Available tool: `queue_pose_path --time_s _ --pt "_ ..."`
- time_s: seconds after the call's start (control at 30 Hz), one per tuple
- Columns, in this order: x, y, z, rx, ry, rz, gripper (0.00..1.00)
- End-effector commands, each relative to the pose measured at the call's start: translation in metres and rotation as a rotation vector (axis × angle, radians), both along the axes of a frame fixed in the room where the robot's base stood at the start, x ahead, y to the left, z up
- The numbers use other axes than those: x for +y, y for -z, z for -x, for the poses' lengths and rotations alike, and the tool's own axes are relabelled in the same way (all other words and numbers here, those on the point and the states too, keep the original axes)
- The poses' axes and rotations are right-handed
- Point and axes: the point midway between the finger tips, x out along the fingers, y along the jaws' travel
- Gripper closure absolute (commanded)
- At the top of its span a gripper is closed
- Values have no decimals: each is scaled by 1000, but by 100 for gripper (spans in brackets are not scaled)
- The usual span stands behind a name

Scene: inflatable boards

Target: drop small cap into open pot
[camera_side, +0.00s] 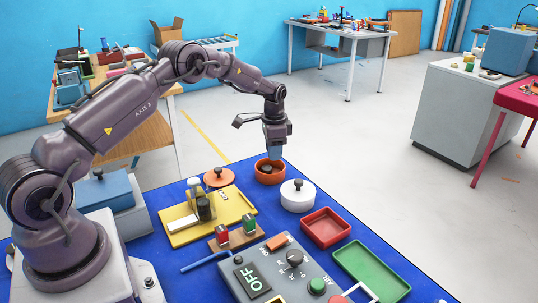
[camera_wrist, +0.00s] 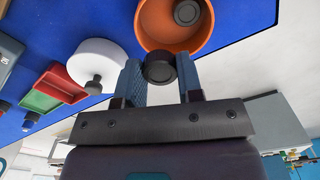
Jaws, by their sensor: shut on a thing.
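My gripper (camera_side: 274,153) points down over the open orange pot (camera_side: 258,176). In the wrist view its two blue fingers (camera_wrist: 159,82) are shut on a small dark round cap (camera_wrist: 158,68). The cap is at the near rim of the orange pot (camera_wrist: 147,30) in that view; I cannot tell its exact height above the pot. Another dark round piece (camera_wrist: 186,13) lies inside the pot. In the side view the fingertips partly hide the pot's opening.
An orange lid with a dark knob (camera_side: 218,179) lies left of the pot. A white round container with a dark knob (camera_side: 297,198) stands to its right. A red tray (camera_side: 326,230), a green tray (camera_side: 371,271) and a grey switch panel (camera_side: 290,280) are nearer the camera.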

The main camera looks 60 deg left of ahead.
Motion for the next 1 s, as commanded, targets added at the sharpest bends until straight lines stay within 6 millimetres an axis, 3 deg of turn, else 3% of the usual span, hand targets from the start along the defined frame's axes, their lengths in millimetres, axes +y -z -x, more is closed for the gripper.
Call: queue_pose_path --time_s 0.6,1.0 --pt "0 41 1 1 -1 1 88" --pt "0 43 1 0 -1 0 88"
